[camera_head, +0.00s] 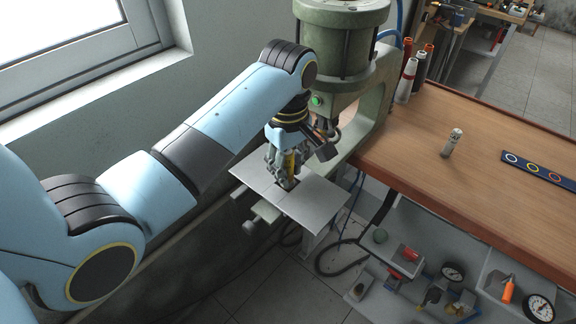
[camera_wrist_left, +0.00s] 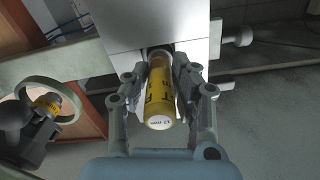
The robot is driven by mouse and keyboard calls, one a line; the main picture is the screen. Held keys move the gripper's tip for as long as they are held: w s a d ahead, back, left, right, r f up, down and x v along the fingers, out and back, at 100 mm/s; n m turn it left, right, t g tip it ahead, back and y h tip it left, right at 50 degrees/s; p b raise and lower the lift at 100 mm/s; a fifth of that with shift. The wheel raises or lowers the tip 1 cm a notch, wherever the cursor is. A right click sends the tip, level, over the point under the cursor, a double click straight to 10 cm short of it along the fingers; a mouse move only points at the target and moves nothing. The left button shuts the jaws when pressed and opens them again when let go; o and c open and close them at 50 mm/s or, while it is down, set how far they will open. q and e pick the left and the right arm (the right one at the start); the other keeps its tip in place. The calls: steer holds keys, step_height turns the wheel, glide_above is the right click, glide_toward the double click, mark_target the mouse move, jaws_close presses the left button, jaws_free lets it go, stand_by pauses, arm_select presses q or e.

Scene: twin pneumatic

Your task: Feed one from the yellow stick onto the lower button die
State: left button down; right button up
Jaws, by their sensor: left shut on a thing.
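My left gripper (camera_head: 287,170) is shut on the yellow stick at the green press, over the pale metal plate (camera_head: 312,204). In the left wrist view the yellow stick (camera_wrist_left: 160,95) lies between the fingers of my left gripper (camera_wrist_left: 162,85), its white end cap with small print facing the camera. Its far end is close to the plate (camera_wrist_left: 115,20); I cannot tell whether it touches. The lower button die is hidden behind the stick and gripper. My right gripper is not in view.
The green press (camera_head: 340,45) with a lit green button stands right behind my left gripper. A small pale stick (camera_head: 452,142) stands on the wooden bench (camera_head: 420,130), beside a dark strip with coloured rings (camera_head: 541,170). Thread cones (camera_head: 408,80) stand near the press. Gauges and hoses lie below.

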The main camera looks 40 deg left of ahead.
mark_target(288, 152)
arm_select(q)
steer(key=shift+r, duration=2.95)
